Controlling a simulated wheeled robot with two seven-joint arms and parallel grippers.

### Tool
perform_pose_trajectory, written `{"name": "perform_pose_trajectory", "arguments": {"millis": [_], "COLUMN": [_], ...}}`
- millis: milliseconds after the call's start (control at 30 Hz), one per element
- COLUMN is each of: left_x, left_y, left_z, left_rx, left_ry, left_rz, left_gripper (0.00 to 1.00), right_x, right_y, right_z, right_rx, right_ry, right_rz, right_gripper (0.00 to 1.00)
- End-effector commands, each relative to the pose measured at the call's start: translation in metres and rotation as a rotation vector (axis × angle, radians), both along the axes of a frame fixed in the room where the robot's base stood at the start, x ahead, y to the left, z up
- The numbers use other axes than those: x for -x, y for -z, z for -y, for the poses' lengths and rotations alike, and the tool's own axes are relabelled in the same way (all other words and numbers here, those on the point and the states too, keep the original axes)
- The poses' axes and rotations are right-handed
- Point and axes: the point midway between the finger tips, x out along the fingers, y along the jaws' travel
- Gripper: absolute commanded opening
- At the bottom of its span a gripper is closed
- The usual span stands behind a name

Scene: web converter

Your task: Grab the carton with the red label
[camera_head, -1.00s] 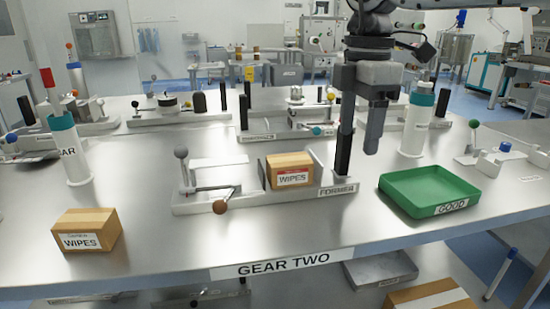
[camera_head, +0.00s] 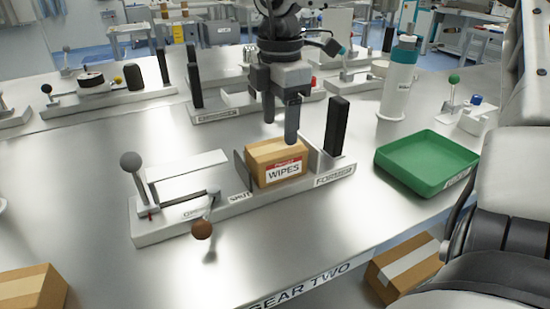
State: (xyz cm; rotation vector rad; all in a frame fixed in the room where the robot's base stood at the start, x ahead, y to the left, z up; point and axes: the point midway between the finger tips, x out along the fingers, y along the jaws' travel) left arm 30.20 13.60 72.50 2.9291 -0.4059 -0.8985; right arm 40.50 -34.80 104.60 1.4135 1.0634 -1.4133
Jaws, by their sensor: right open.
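The carton with the red label (camera_head: 262,171) is a small brown box marked WIPES with a red strip on its label. My right gripper (camera_head: 280,121) is open and points down just above and behind the carton. Its fingers look apart, and I see nothing between them. I cannot tell whether a fingertip touches the carton's top. My left gripper is not in view.
Another brown carton (camera_head: 30,290) is cut off at the lower left. A green tray (camera_head: 440,183) stands right of the fixture. A tall black post (camera_head: 337,127) rises close to the carton. A white bottle (camera_head: 397,85) stands behind. A box (camera_head: 405,268) lies below the table edge.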

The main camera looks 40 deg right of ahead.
Motion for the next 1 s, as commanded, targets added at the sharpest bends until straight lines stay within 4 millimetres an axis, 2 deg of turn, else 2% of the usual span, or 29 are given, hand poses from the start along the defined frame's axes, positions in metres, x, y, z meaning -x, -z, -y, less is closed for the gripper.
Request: {"name": "perform_pose_trajectory", "arguments": {"millis": [100, 367, 600, 900, 933, 1000], "left_x": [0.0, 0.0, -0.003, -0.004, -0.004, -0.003], "left_y": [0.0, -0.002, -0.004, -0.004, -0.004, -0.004], "left_z": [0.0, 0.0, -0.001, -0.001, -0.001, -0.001], "left_rx": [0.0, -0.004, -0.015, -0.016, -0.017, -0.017], "left_ry": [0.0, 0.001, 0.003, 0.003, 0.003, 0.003], "left_rz": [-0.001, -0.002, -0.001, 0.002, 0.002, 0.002], "left_gripper": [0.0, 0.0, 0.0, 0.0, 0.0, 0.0], "right_x": [0.0, 0.001, 0.0, 0.0, 0.0, 0.0], "right_y": [0.017, 0.036, 0.071, 0.077, 0.077, 0.077], "right_z": [0.0, -0.003, -0.006, -0.006, -0.006, -0.006], "right_rx": [-0.001, -0.002, -0.002, 0.0, 0.0, 0.0], "right_ry": [0.0, -0.001, 0.0, 0.001, 0.001, 0.001], "right_rz": [-0.003, -0.005, -0.003, 0.001, 0.001, 0.001], "right_gripper": [0.65, 0.65, 0.65, 0.65, 0.62, 0.42]}}
